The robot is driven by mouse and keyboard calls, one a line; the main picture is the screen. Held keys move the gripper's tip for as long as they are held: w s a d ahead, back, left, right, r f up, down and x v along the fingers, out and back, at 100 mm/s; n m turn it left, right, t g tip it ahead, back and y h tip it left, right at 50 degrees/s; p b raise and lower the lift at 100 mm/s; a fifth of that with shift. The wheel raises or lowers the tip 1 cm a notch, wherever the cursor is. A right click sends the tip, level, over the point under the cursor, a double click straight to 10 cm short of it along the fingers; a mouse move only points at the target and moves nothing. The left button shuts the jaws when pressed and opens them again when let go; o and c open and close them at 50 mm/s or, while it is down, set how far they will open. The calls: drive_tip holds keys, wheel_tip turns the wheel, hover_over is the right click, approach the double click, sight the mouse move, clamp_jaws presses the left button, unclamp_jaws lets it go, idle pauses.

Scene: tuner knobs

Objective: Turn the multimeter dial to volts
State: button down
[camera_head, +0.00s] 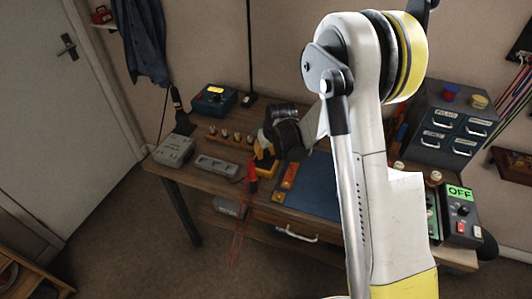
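A yellow, handheld-sized device (264,164), which looks like the multimeter, is on the wooden desk (182,178), left of the blue mat. A red and black piece and thin red lines, possibly its leads, show just in front of it and down past the desk edge. Its dial cannot be made out; my gripper hides part of that area. My dark gripper (281,134) is over or just behind the yellow device in the picture. I cannot tell whether it touches it, and its fingers are too small and dark to read.
A blue box (209,98), grey boxes (172,150) and a row of small knobs (231,136) stand on the left. The blue mat (325,192) lies centrally. A drawer cabinet (452,128) and a box reading OFF (461,215) stand right. My arm blocks the middle right.

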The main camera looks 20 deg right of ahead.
idle(0.4)
drive_tip(key=m+h+b, duration=0.1)
drive_tip(key=m, duration=0.2)
drive_tip(key=m+h, duration=0.1)
drive_tip(key=m, duration=0.2)
drive_tip(key=shift+m+b, duration=0.3)
drive_tip(key=shift+b, duration=0.1)
drive_tip(key=m+h, duration=0.1)
drive_tip(key=m, duration=0.1)
drive_tip(key=m+g+h, duration=0.1)
drive_tip(key=m, duration=0.2)
drive_tip(key=shift+g+b, duration=0.3)
drive_tip(key=c, duration=1.2)
unclamp_jaws()
drive_tip(key=shift+o, duration=0.2)
